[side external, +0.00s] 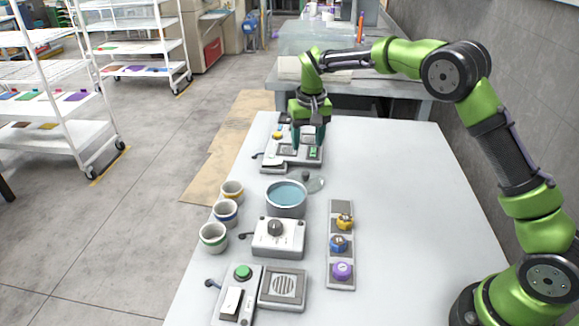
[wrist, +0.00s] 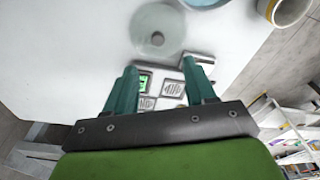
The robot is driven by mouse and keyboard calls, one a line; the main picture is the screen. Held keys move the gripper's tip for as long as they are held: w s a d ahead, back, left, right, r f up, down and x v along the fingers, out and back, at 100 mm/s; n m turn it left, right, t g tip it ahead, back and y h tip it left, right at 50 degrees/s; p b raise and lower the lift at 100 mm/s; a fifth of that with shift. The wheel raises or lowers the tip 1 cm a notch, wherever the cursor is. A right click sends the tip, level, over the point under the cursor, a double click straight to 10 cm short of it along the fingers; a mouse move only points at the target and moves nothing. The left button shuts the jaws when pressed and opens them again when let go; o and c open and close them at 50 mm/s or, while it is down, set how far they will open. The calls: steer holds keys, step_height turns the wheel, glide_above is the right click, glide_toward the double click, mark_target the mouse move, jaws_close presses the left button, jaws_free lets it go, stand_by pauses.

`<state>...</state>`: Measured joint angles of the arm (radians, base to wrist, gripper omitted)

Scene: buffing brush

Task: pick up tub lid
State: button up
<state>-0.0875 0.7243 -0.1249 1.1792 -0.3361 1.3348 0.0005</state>
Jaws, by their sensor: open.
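The tub lid (side external: 313,183) is a translucent round disc with a small grey knob. It lies on the table just right of and behind the grey tub (side external: 286,208), which holds blue liquid. In the wrist view the lid (wrist: 152,22) is at the top middle, beyond the fingertips, with the tub (wrist: 205,3) cut off at the top edge. My gripper (side external: 308,144) is over the grey panel device at the far end of the table, apart from the lid. Its teal fingers (wrist: 160,70) are spread with nothing between them.
The panel device (side external: 280,160) with a green display is under my gripper. Several rimmed cups (side external: 226,212) line the left edge. A grey knob box (side external: 278,238), a strip with coloured knobs (side external: 341,255) and switch boxes (side external: 283,289) stand in front. The table's right side is clear.

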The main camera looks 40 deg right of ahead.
glide_above(306, 172)
steer(key=f, duration=0.4)
steer(key=a+f, duration=0.1)
steer(key=shift+s+f, duration=0.4)
steer(key=shift+w+d+f, duration=0.15)
steer(key=shift+d+f, duration=0.05)
steer(key=shift+f, duration=1.2)
steer(key=shift+w+d+f, duration=0.1)
steer(key=shift+d+f, duration=0.05)
steer(key=shift+f, duration=1.2)
jaws_close()
